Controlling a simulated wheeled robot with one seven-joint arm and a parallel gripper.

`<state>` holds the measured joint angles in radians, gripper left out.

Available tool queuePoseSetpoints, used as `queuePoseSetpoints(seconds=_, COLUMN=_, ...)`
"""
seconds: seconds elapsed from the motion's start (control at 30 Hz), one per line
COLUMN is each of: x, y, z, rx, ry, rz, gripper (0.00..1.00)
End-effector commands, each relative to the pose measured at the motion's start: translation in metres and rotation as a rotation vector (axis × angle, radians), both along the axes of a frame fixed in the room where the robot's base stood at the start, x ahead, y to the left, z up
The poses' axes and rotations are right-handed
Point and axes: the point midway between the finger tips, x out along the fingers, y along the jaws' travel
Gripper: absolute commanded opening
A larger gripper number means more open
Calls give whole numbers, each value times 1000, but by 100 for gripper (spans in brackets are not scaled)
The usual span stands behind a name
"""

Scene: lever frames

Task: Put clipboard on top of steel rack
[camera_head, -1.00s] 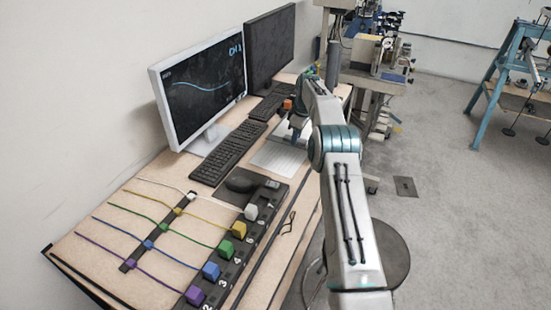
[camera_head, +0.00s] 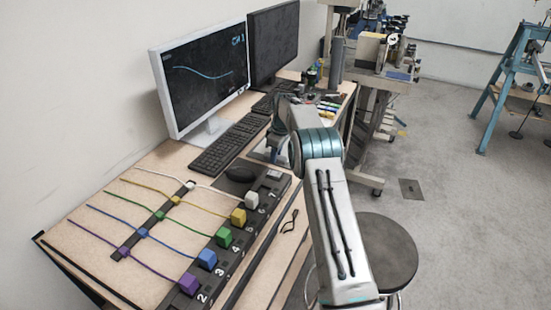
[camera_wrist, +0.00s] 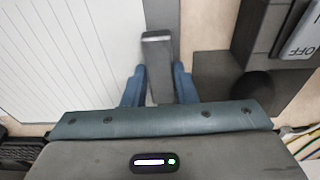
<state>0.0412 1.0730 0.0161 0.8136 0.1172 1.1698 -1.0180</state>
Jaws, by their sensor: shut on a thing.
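The clipboard (camera_wrist: 75,60) carries white lined paper and fills the left of the wrist view. In the head view only a pale bit of it (camera_head: 262,153) shows on or just above the desk, beside the keyboard. My gripper (camera_wrist: 158,86) has its blue fingers closed around a dark grey block at the clipboard's edge, which looks like its clip. In the head view my arm hides most of the gripper and clipboard. Whether the clipboard is lifted is unclear. A metal rack on casters (camera_head: 376,82), which seems to be the steel rack, stands beyond the desk with equipment on top.
The desk holds two monitors (camera_head: 205,75), a keyboard (camera_head: 228,145), a mouse (camera_head: 240,170) and a dark strip with coloured blocks and cables (camera_head: 223,237). Markers (camera_head: 328,106) lie at its far end. A round stool (camera_head: 375,250) stands at right. Open floor lies beyond.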

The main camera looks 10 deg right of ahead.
Motion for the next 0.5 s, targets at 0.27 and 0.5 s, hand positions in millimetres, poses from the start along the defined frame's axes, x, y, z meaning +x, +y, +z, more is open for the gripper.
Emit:
queuePoseSetpoints(seconds=0.27, x=0, y=0, z=0, rx=0, ry=-1, rz=0, gripper=0)
queuePoseSetpoints(seconds=0.5, x=0, y=0, z=-2, rx=1, ry=1, rz=0, gripper=47)
